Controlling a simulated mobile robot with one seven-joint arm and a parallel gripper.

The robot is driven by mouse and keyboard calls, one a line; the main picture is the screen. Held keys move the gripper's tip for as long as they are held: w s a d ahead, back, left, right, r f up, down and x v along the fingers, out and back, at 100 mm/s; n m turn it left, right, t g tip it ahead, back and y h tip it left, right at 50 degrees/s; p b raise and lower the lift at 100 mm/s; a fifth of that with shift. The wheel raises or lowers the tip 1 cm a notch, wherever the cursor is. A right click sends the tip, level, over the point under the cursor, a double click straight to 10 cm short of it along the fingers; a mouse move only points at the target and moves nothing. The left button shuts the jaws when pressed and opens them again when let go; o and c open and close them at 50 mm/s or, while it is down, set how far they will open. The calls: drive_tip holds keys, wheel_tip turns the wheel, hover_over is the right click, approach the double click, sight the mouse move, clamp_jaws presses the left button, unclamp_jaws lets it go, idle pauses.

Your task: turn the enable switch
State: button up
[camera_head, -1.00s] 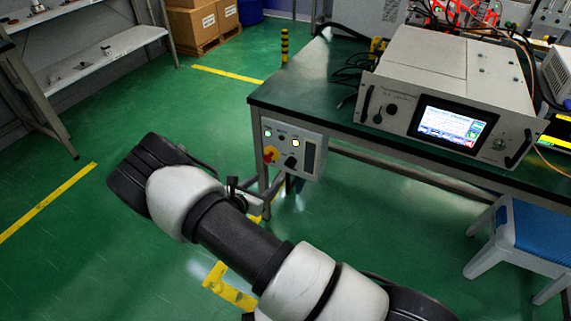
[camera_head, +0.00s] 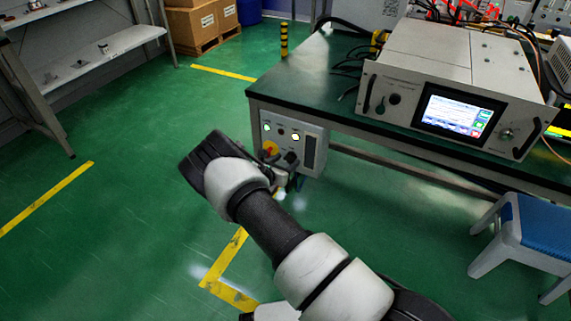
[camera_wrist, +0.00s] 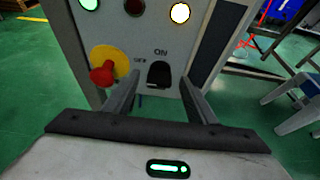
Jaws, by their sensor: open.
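The enable switch, a black knob (camera_wrist: 159,74) with ON printed above it and OFF to its left, sits on a grey control panel (camera_wrist: 205,50). In the head view the panel (camera_head: 309,155) hangs under the bench's left end, and the switch is partly hidden by my gripper. My gripper (camera_wrist: 161,84) is open, with one finger on each side of the switch in the wrist view. I cannot tell whether the fingers touch it. In the head view my gripper (camera_head: 281,178) is at the panel's lower front.
A red knob on a yellow disc (camera_wrist: 104,72) sits just left of the switch. Lamps line the panel's top, including a lit white one (camera_wrist: 180,13). The bench (camera_head: 300,82) carries a generator with a screen (camera_head: 456,113). A blue stool (camera_head: 550,228) stands at right.

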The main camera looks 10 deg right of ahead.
drive_tip(key=shift+w, duration=0.1)
drive_tip(key=c, duration=1.1)
drive_tip(key=shift+d+r+p, duration=0.1)
drive_tip(key=shift+p, duration=0.3)
drive_tip(key=shift+s+d+m+t+y+p, duration=0.2)
drive_tip(key=shift+m+t+y+p, duration=0.2)
drive_tip(key=shift+m+p, duration=0.5)
drive_tip(key=m+p, duration=0.1)
drive_tip(key=m+t+y+p, duration=0.1)
drive_tip(key=m+p, duration=0.1)
drive_tip(key=shift+s+d+f+t+y, duration=0.2)
drive_tip(key=shift+f+t+y, duration=0.1)
drive_tip(key=shift+t, duration=0.1)
drive_tip(key=m, duration=0.1)
drive_tip(key=m+t, duration=0.1)
drive_tip(key=shift+s+d+f+m+y, duration=0.1)
drive_tip(key=shift+d+f+m+y, duration=0.05)
drive_tip(key=shift+f+m+y, duration=0.2)
drive_tip(key=m+t, duration=0.2)
drive_tip(key=m, duration=0.1)
drive_tip(key=shift+f+y+b, duration=0.2)
drive_tip(key=shift+y+b, duration=0.15)
drive_tip(key=shift+m, duration=0.35)
